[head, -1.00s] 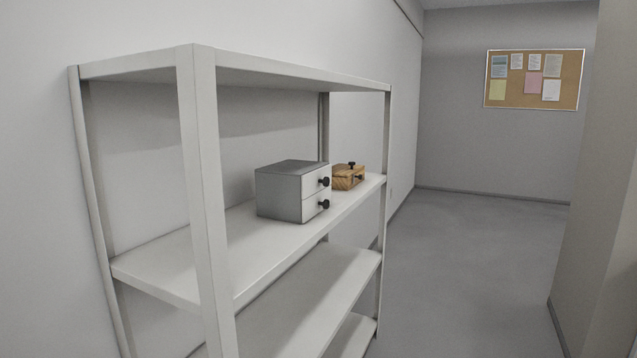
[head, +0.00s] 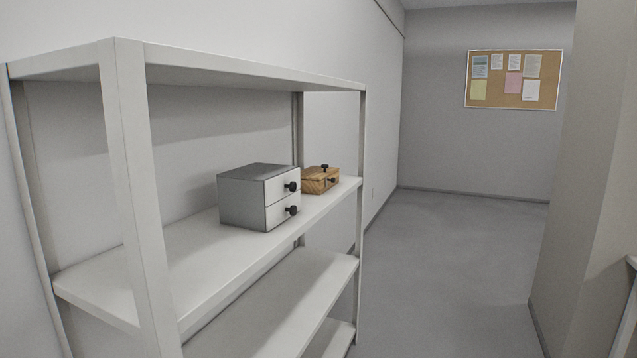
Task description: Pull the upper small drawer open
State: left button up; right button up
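A small grey cabinet (head: 243,200) stands on the middle shelf of a white rack. Its white front faces right and holds two drawers, one above the other. The upper small drawer (head: 277,189) has a round black knob (head: 291,186) and looks closed. The lower drawer (head: 277,215) has a like black knob (head: 292,210) and also looks closed. Neither of my grippers shows in the head view.
The white shelf rack (head: 128,180) stands along the left wall, its near post in front. A wooden box (head: 315,183) with dark knobs sits behind the cabinet. Grey floor (head: 450,250) is clear to the right, up to a beige wall (head: 590,170). A cork board (head: 512,80) hangs at the back.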

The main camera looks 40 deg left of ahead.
aim_at(276, 188)
jog(key=i, duration=1.7)
jog(key=u, duration=2.7)
